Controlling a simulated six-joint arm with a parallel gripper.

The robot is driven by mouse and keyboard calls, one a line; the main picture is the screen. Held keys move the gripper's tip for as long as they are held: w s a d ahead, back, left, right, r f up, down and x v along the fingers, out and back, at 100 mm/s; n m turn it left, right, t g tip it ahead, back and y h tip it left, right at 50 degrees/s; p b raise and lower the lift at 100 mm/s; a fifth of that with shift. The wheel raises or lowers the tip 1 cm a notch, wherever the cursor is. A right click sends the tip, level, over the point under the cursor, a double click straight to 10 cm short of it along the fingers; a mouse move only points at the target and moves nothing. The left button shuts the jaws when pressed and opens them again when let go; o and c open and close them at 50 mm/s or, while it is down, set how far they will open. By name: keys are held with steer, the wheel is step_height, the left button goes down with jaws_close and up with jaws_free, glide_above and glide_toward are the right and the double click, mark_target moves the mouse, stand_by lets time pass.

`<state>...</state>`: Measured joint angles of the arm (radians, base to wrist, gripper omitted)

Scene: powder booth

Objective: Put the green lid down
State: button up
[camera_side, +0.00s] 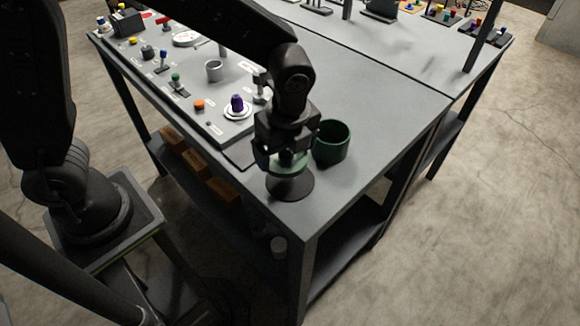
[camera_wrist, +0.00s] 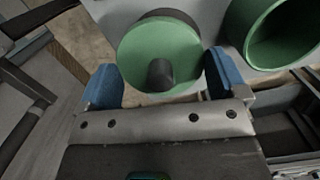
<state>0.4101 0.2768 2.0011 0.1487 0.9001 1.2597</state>
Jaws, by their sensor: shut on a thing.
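The green lid (camera_side: 287,166) is a round disc with a dark knob, near the front corner of the grey table. It also shows in the wrist view (camera_wrist: 140,50), with the knob between my blue finger pads. My gripper (camera_wrist: 164,80) is shut on the lid, its pads at opposite sides of it. A dark round stand (camera_side: 291,187) is directly under the lid; I cannot tell whether they touch. The open green pot (camera_side: 332,142) stands upright just right of my gripper, with no lid on it. It is at the upper right in the wrist view (camera_wrist: 250,18).
A grey panel with a purple knob (camera_side: 237,103), an orange button (camera_side: 198,104) and a grey cup (camera_side: 213,70) lies left of my gripper. The table top (camera_side: 385,95) is clear behind the pot. The table's front edge is close to the dark stand.

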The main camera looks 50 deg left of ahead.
mark_target(291, 161)
steer(key=shift+d+f, duration=0.45)
steer(key=shift+d, duration=0.2)
steer(key=shift+f, duration=1.95)
steer(key=o, duration=0.6)
steer(key=shift+f, duration=0.15)
